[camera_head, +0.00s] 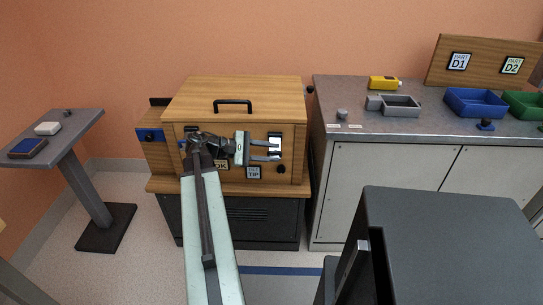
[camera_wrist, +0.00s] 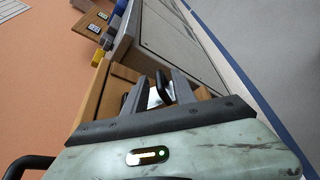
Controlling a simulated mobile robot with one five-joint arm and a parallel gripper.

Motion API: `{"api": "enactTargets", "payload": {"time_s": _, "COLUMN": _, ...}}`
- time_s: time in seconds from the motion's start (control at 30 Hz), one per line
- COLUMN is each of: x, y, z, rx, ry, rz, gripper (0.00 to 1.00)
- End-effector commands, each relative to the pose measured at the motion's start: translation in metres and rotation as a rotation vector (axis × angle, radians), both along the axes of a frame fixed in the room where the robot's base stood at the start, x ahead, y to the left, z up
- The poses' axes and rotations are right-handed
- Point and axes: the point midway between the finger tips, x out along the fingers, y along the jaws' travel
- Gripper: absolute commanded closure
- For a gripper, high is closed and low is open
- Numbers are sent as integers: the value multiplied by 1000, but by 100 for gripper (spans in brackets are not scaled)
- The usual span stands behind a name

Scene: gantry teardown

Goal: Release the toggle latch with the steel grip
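The wooden cabinet (camera_head: 235,98) has a pale metal plate with a dark surround on its front, which looks like the toggle latch (camera_head: 275,139). My gripper (camera_head: 276,150) reaches in from the left, its two grey fingers spread across the latch area. In the wrist view the fingers of my gripper (camera_wrist: 160,78) are apart. A black bar over a bright plate, apparently the latch (camera_wrist: 163,87), shows between them. I cannot tell whether either finger touches it. No separate steel grip can be made out.
A black handle (camera_head: 233,103) stands on the cabinet top, and a round black knob (camera_head: 281,169) sits below the latch. A grey-topped counter (camera_head: 360,126) is close on the right, bearing a yellow device (camera_head: 384,83) and blue bin (camera_head: 474,103). A small side table (camera_head: 75,125) stands left.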

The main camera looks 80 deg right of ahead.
Motion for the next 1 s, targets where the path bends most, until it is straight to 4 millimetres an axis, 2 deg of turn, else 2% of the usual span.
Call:
{"api": "enactTargets", "payload": {"time_s": 0.1, "x": -7, "y": -3, "z": -3, "rx": 0, "ry": 0, "rz": 0, "gripper": 68}}
{"api": "enactTargets", "payload": {"time_s": 0.33, "x": -8, "y": -3, "z": -3, "rx": 1, "ry": 0, "rz": 2, "gripper": 68}}
{"api": "enactTargets", "payload": {"time_s": 0.37, "x": -8, "y": -3, "z": -3, "rx": 0, "ry": 0, "rz": 1, "gripper": 70}}
{"api": "enactTargets", "payload": {"time_s": 0.47, "x": -8, "y": -3, "z": -3, "rx": 0, "ry": -1, "rz": 2, "gripper": 98}}
{"api": "enactTargets", "payload": {"time_s": 0.5, "x": -7, "y": -3, "z": -3, "rx": -1, "ry": 0, "rz": 3, "gripper": 100}}
{"api": "enactTargets", "payload": {"time_s": 1.0, "x": -6, "y": -5, "z": -1, "rx": -5, "ry": 3, "rz": 9, "gripper": 100}}
